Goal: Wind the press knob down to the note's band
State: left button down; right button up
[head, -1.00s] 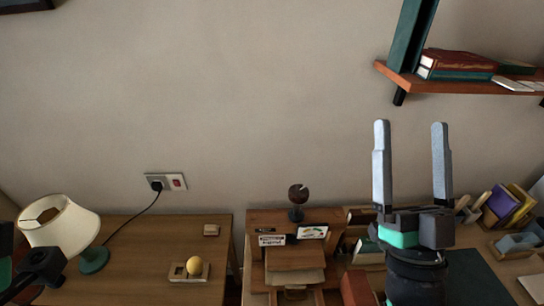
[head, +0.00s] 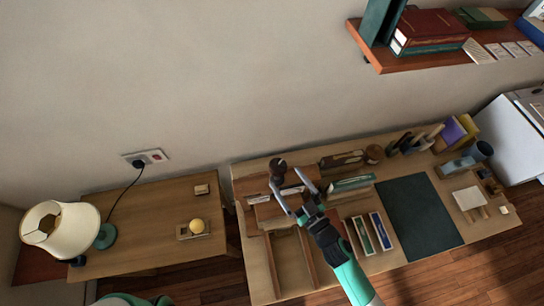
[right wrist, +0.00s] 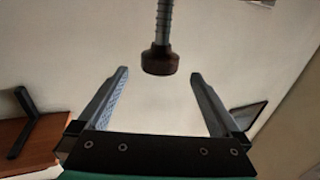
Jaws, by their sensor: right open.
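The press knob (head: 278,164) is a dark round knob at the back of the wooden press (head: 247,187), left of centre on the right-hand desk. In the right wrist view the knob (right wrist: 160,60) sits on a threaded metal screw (right wrist: 165,22). My right gripper (head: 284,176) is open and empty, its fingertips pointing at the knob. In the wrist view the knob shows between and slightly beyond the fingertips, touching neither. Small white labels (head: 262,198) are on the press front; their writing is too small to read. My left gripper is not in view.
A dark green mat (head: 420,215) lies right of the press, with slim boxes (head: 380,231) between. Tools stand along the desk's back. A shelf with books (head: 432,28) is above right. The left desk holds a lamp (head: 60,228) and a yellow ball (head: 197,226).

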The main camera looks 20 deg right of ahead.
aim_at(273, 160)
jog(key=w, duration=0.3)
jog(key=w+a+b, duration=0.1)
jog(key=w, duration=0.2)
jog(key=w+b, duration=0.1)
jog(key=w, duration=0.2)
jog(key=shift+w+a, duration=0.15)
jog(key=shift+a, duration=0.1)
